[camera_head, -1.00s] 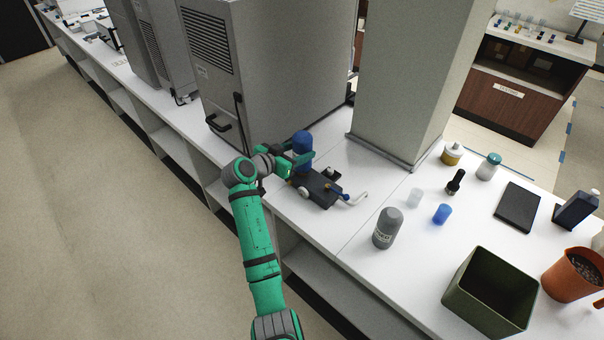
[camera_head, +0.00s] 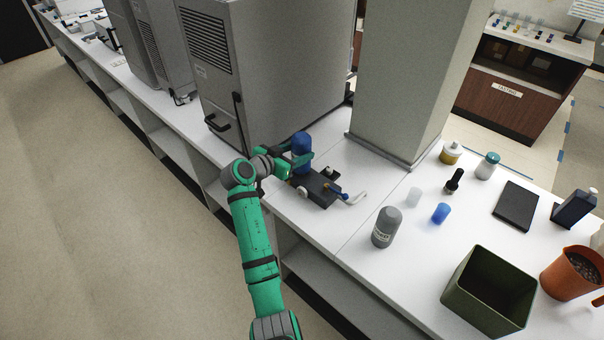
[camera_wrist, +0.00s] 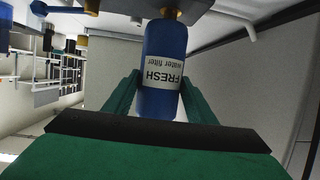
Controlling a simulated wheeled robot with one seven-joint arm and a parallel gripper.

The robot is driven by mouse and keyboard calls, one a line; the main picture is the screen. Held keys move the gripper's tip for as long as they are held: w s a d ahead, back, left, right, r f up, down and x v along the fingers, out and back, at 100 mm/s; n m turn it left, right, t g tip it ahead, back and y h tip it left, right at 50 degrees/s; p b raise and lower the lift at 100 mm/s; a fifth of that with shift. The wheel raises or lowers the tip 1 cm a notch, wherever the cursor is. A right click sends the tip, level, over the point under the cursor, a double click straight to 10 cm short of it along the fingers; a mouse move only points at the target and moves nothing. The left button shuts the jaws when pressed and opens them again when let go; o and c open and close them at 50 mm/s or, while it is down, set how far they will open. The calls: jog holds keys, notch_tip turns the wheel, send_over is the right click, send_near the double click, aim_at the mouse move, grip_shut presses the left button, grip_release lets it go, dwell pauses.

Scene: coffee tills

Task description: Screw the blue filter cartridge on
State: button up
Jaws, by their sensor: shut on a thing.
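The blue filter cartridge (camera_head: 302,146) stands upright at the left end of the dark filter block (camera_head: 318,190) on the white counter. My gripper (camera_head: 297,160) is shut on its body from the left side. In the wrist view the cartridge (camera_wrist: 165,55) sits between the two green fingers (camera_wrist: 155,95), with a white label reading "FRESH water filter". Its brassy neck meets the block (camera_wrist: 190,8) at the picture's top edge. I cannot tell how far the thread is engaged.
A grey cartridge-like bottle (camera_head: 386,227) stands on the counter to the right. A large grey machine (camera_head: 270,70) and a pillar (camera_head: 400,80) rise behind the block.

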jog(key=shift+f, duration=0.2)
jog(key=shift+w+f, duration=0.15)
jog(key=shift+f, duration=0.45)
jog(key=shift+a+f, duration=0.15)
jog(key=shift+f, duration=0.1)
jog(key=o, duration=1.2)
jog(key=shift+d, duration=0.25)
jog(key=shift+s+a, duration=0.2)
jog(key=shift+c, duration=0.3)
jog(key=shift+s+a, duration=0.25)
jog(key=s+a, duration=0.5)
jog(key=s, duration=0.1)
jog(key=shift+s, duration=0.2)
